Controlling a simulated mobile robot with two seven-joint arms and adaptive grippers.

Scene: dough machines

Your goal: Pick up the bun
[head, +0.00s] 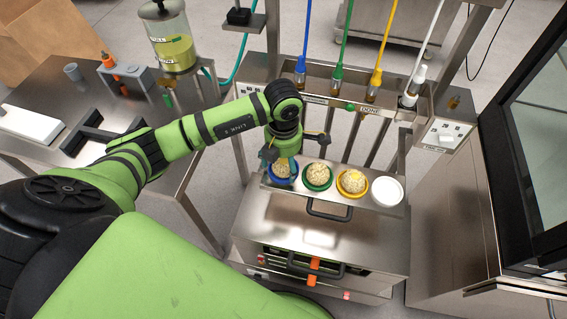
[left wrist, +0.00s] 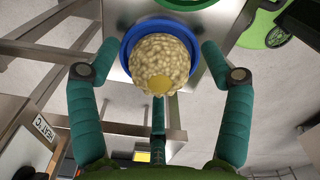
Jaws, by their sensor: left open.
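A pale, lumpy bun with a yellow spot sits in a blue dish (head: 283,182) at the left end of the metal shelf. In the left wrist view this bun (left wrist: 158,68) fills the middle, with the blue dish (left wrist: 128,42) around its far side. My left gripper (head: 284,161) is over this bun, pointing down. Its green fingers are spread on either side of the bun, with visible gaps. A second bun (head: 318,173) sits in a green dish (head: 318,188), and a third bun (head: 352,181) in a yellow dish (head: 353,196). My right gripper is not in view.
A white dish (head: 387,191) at the shelf's right end looks empty. A steel oven-like machine (head: 320,235) stands below the shelf. Behind it, a rack (head: 340,92) holds colored bottles with hoses. A steel table (head: 75,85) is at left and a dark-framed cabinet (head: 515,160) at right.

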